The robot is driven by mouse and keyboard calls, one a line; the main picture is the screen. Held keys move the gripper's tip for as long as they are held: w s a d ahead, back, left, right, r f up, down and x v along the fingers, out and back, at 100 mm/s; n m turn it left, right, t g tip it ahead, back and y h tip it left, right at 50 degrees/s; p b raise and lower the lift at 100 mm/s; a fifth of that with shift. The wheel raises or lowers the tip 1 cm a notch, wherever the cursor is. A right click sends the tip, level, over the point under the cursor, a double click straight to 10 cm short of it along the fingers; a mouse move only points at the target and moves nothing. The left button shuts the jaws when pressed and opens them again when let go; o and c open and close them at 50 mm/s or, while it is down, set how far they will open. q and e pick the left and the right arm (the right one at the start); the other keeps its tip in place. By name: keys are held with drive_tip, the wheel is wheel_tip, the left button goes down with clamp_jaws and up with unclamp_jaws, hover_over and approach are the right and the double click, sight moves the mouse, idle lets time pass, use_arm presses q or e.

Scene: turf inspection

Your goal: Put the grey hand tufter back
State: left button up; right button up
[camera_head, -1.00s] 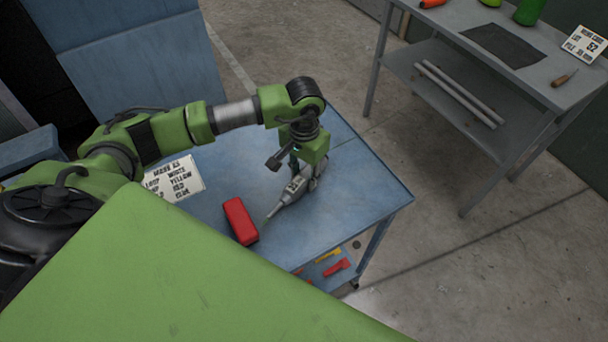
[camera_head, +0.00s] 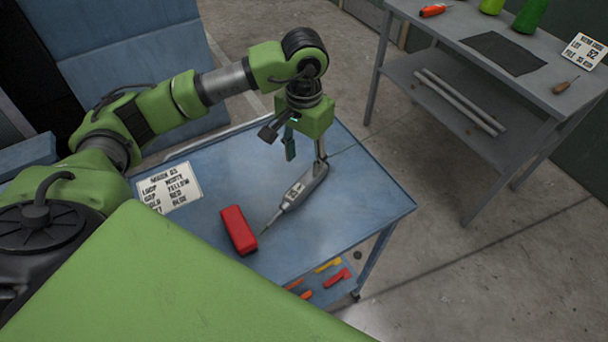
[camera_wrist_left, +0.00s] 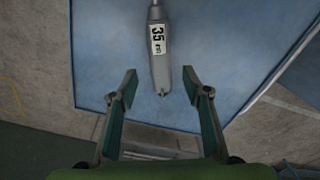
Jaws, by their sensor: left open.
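The grey hand tufter (camera_head: 297,190) lies on the blue table (camera_head: 360,205), its thin tip pointing toward the red block. In the left wrist view the tufter (camera_wrist_left: 160,65) carries a white label reading 35, and its rear end lies ahead of and between the spread fingers. My left gripper (camera_head: 306,158) is open and empty above the tufter's rear end. It also shows in the left wrist view (camera_wrist_left: 160,85) with a wide gap between its fingers. My right gripper is not in view.
A red block (camera_head: 238,230) and a white sign (camera_head: 168,187) are on the blue table. Red and yellow items (camera_head: 328,271) sit on a lower shelf. A grey bench (camera_head: 470,85) with bottles, a dark mat and an awl stands across open floor.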

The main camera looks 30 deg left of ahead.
use_arm(q)
drive_tip(key=shift+r, duration=1.3)
